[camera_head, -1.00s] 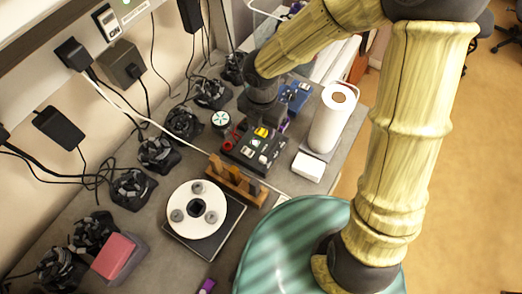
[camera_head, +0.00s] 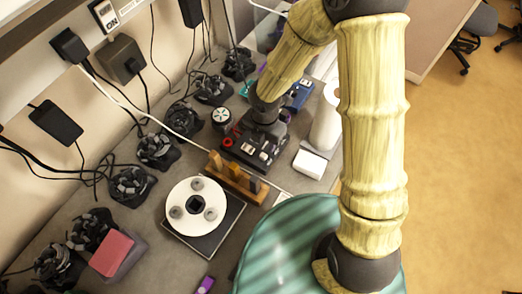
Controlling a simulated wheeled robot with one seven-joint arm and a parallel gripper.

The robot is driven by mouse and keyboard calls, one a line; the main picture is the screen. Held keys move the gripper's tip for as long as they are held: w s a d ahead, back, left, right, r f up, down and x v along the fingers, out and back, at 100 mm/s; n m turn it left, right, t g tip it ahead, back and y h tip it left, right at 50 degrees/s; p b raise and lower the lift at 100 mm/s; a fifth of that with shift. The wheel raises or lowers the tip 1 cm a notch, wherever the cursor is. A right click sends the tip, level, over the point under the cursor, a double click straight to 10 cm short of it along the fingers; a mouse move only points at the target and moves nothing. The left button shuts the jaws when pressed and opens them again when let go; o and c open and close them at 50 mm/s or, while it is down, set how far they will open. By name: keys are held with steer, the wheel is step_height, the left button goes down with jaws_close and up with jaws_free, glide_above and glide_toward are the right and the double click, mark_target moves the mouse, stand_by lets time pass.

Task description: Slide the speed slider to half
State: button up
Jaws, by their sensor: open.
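A dark control box (camera_head: 243,152) with a red round button (camera_head: 227,142) and several small pale and red controls stands on the grey bench. I cannot tell which control is the speed slider at this size. My gripper (camera_head: 266,120) comes down over the far part of the box and hides that part. Its jaws are open, but the fingertips are small and dark. I cannot tell whether they touch the box.
A wooden block rack (camera_head: 236,180) and a white disc (camera_head: 197,206) on a dark base stand in front of the box. A white roll (camera_head: 326,122), a white block (camera_head: 310,164) and a blue device (camera_head: 299,94) lie to the right.

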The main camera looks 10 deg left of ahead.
mark_target(263, 154)
step_height(263, 154, down, 7)
steer(key=shift+f+b, duration=0.15)
steer(key=shift+b, duration=0.2)
jaws_close()
